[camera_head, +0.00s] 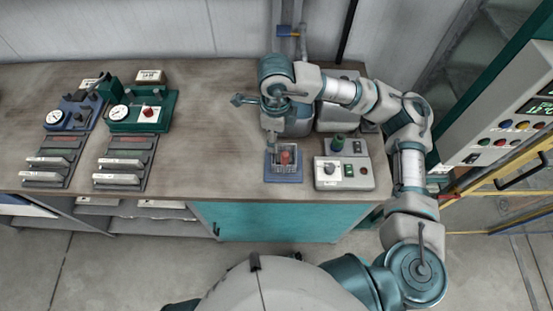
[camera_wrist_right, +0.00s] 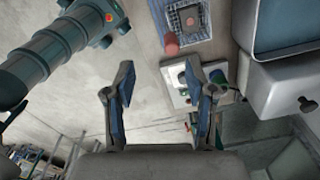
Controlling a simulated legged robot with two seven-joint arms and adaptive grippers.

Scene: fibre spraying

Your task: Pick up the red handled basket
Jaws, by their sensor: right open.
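The basket (camera_head: 285,168) is a small grey wire-like basket with a red handle (camera_head: 286,157). It sits on a blue tray (camera_head: 283,178) near the front edge of the workbench. In the right wrist view the basket (camera_wrist_right: 189,17) is at the top, right of centre, with its red handle (camera_wrist_right: 170,44) just below and left of it. My left gripper is not in view.
A grey control box (camera_head: 344,174) with buttons stands right of the blue tray. Grey bins behind the basket are partly covered by my arm. Gauge devices (camera_head: 142,112) and slotted racks (camera_head: 124,164) stand at the left. The bench (camera_head: 215,130) between is clear.

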